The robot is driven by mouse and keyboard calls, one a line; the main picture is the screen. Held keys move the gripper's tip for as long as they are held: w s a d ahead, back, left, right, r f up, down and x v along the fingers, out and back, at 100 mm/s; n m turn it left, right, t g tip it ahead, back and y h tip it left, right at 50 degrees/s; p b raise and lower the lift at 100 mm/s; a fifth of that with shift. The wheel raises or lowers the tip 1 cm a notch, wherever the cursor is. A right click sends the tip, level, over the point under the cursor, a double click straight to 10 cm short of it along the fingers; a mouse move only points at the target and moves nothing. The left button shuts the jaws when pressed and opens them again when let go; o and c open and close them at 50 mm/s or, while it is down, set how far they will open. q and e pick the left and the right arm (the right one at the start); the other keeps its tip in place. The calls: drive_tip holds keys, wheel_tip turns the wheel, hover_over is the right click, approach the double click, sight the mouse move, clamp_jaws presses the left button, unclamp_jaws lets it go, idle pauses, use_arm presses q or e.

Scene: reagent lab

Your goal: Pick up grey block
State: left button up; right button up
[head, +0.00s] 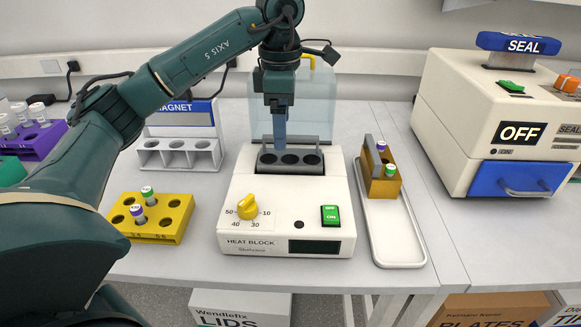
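The grey block (310,160) sits in the well of the white heat block unit (235,205). It has dark round holes in its top and a raised grey bar handle (306,139) across it. My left gripper (280,146) comes from above and points straight down at the left part of the handle. Its bluish fingers overlap the handle and hide part of it. The fingers are seen edge-on, so I cannot tell whether they are closed on the handle. The block looks seated in the unit. My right gripper is not in view.
A yellow rack (178,222) with two capped vials stands left of the unit. Behind it is a white magnet stand (160,130). To the right, a white tray (405,252) holds an ochre rack (378,186). A large sealer (455,110) stands far right.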

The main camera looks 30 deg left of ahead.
sight(290, 159)
use_arm(q)
drive_tip(key=f, duration=0.5)
drive_tip(key=shift+d, duration=0.25)
drive_tip(key=shift+c, duration=0.2)
clamp_jaws()
idle(0.4)
